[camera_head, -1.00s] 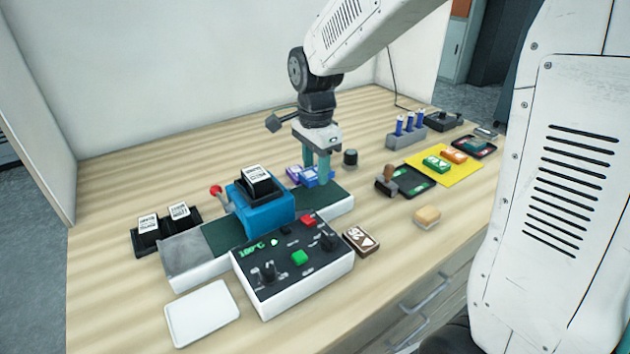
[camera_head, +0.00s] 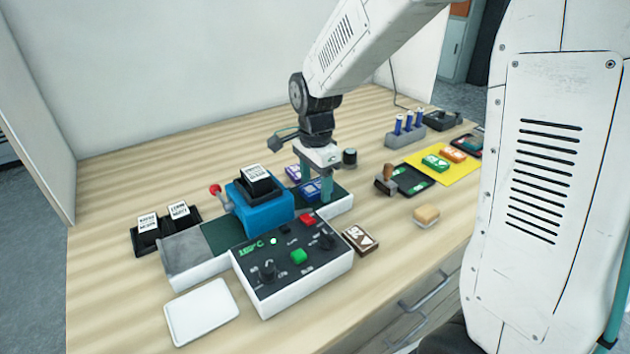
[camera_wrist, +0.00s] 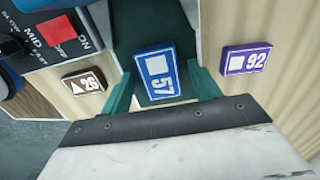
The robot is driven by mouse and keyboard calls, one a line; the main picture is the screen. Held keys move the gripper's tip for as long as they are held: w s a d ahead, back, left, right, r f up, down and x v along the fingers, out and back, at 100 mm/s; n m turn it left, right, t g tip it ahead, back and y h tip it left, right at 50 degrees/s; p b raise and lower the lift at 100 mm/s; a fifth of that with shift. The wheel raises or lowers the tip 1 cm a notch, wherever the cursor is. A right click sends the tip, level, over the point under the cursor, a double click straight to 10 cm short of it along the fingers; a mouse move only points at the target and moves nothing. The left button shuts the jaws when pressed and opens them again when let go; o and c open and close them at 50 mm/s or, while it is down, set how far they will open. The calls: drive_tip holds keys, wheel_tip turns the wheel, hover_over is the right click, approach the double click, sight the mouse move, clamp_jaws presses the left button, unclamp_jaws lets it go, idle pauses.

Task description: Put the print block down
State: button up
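The blue print block (camera_wrist: 157,76) marked 57 lies face up on the dark green belt, between the two teal fingers of my gripper (camera_wrist: 164,82). A gap shows on each side of it, so my gripper is open around it. In the head view the blue block (camera_head: 311,190) rests on the right end of the laminator's belt, partly hidden by the fingers. A purple block (camera_wrist: 245,58) marked 92 lies on the table beside the belt. A brown block (camera_wrist: 84,81) marked 26 lies on the other side.
The blue roller unit (camera_head: 262,212) and the control box (camera_head: 292,265) stand left of and in front of my gripper. A stamp (camera_head: 388,180), a yellow mat (camera_head: 428,170) and a sponge (camera_head: 427,215) lie to the right. A white tray (camera_head: 201,311) is at front left.

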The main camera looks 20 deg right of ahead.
sight(315, 186)
wheel_tip(315, 186, up, 12)
drive_tip(key=s+d+n+t, duration=0.1)
drive_tip(key=s+d+n, duration=0.2)
drive_tip(key=s+n, duration=1.2)
drive_tip(key=s, duration=1.1)
drive_tip(key=shift+n, duration=0.4)
idle(0.7)
